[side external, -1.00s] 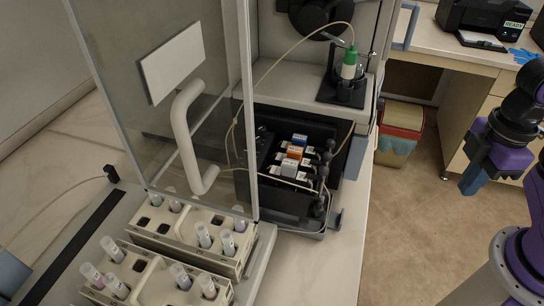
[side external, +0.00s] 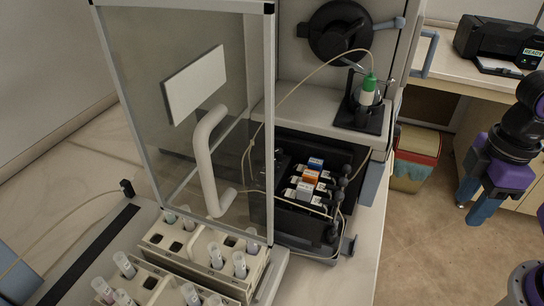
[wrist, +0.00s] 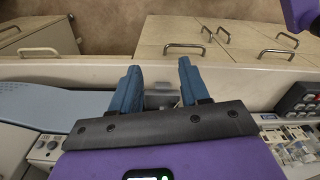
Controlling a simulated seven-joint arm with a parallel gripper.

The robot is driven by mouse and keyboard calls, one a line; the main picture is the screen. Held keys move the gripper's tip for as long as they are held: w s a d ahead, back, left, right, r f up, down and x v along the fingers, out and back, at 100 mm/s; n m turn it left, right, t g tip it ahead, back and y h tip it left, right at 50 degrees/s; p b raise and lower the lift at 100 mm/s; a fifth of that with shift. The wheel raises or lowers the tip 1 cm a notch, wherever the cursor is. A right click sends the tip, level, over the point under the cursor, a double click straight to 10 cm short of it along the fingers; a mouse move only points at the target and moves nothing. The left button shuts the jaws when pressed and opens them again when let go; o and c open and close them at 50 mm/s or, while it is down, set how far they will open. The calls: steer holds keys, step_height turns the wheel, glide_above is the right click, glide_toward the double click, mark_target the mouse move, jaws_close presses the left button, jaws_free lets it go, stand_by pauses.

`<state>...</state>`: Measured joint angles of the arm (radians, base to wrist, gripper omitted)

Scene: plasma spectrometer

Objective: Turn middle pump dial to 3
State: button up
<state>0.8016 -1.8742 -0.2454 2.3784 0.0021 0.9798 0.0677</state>
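The pump block (side external: 322,222) is a black recess in the instrument. It holds three small coloured modules in a row: blue (side external: 315,163), orange (side external: 310,177) and white (side external: 304,190). The orange one is in the middle. Dark knobs (side external: 338,197) stand along their right side; dial numbers are too small to read. My gripper (side external: 468,213), with blue fingers, hangs at the far right, well away from the pumps. In the wrist view my gripper (wrist: 160,78) has its two fingers apart with nothing held between them. The pumps cannot be made out clearly in the wrist view.
A clear door with a white handle (side external: 204,155) stands left of the pumps. Tube racks (side external: 205,262) sit in front. A green-capped bottle (side external: 368,89) stands on a ledge behind. A bin (side external: 415,160) and printer (side external: 497,42) are at right. Open floor lies between instrument and arm.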

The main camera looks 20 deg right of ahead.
steer(key=w+a+r+m, duration=0.7)
steer(key=w+a+r, duration=0.1)
steer(key=w+a, duration=0.45)
steer(key=w+a+r+m, duration=0.7)
steer(key=w+a+r, duration=0.2)
steer(key=w+a, duration=0.35)
steer(key=f, duration=1.1)
steer(key=a+f, duration=0.1)
steer(key=f, duration=0.5)
steer(key=shift+s+f, duration=0.25)
steer(key=shift+s, duration=0.1)
jaws_close()
